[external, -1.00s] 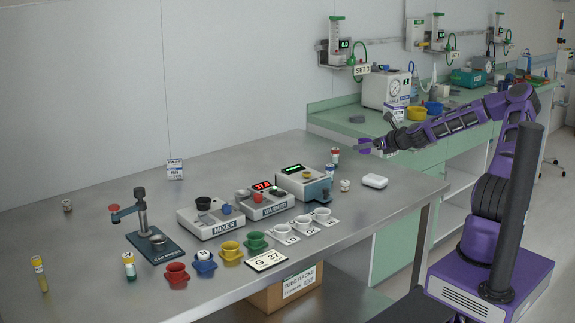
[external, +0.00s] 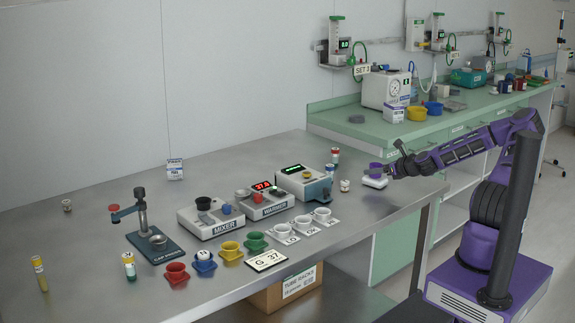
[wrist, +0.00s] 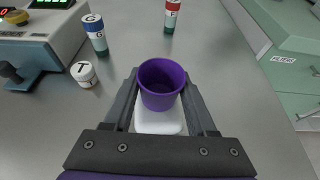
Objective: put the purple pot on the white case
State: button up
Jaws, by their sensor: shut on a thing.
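The purple pot (external: 375,168) is upright between the fingers of my gripper (external: 383,170), which is shut on it. In the wrist view the pot (wrist: 162,88) shows its open, empty inside, with a finger on each side. The white case (external: 374,182) lies on the steel table directly below the pot. In the wrist view the case (wrist: 158,122) shows partly under and in front of the pot. The pot's base is at or just above the case top; I cannot tell whether they touch.
A small white jar marked T (wrist: 84,73), a blue-capped vial (wrist: 95,34) and a red-capped vial (wrist: 171,15) stand nearby. The teal-based device (external: 304,182) is to the left. The table's right edge (external: 432,200) is close.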

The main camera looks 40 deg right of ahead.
jog(key=shift+f, duration=0.2)
jog(key=o, duration=1.3)
jog(key=shift+r, duration=0.15)
jog(key=shift+s+r, duration=0.1)
jog(key=shift+r, duration=0.05)
jog(key=p+v, duration=0.2)
jog(key=v, duration=0.9)
jog(key=shift+s+r, duration=0.2)
jog(key=shift+s, duration=0.15)
